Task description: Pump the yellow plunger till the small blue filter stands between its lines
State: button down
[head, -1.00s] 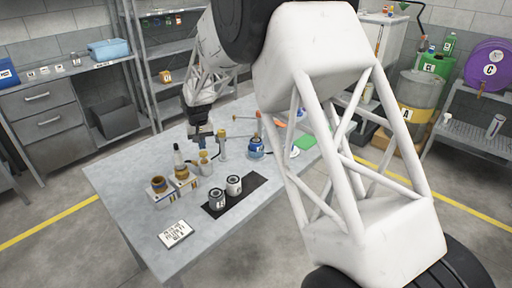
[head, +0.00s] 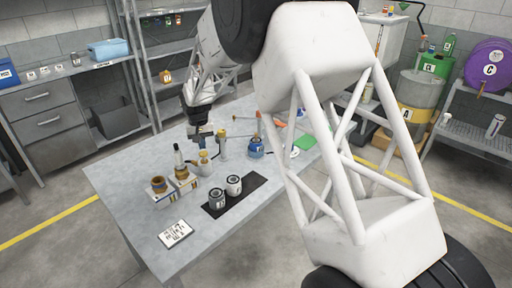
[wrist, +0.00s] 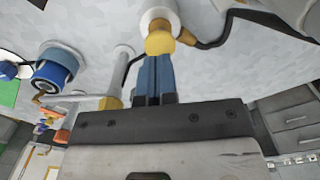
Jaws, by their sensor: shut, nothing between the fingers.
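The yellow plunger (head: 204,154) shows as a small knob on a white body on the table, just below my gripper (head: 202,147). In the wrist view, my gripper (wrist: 154,58) has its blue fingers together, with the tips at the yellow knob (wrist: 160,42). Tip and knob look touching or nearly so. Nothing is held between the fingers. A blue round canister (head: 256,147) stands to the right; it also shows in the wrist view (wrist: 55,68). I cannot tell whether it is the small blue filter. No lines can be made out.
Left of the plunger are two white blocks with brown-topped parts (head: 158,186) and a dark-tipped bottle (head: 178,155). A yellow post (head: 223,145) stands close on the right. Two dark cans (head: 217,199) stand on a black mat (head: 251,192).

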aim_at(203, 153)
jog(key=shift+f, duration=0.85)
jog(key=shift+f, duration=1.45)
jog(key=shift+r, duration=3.85)
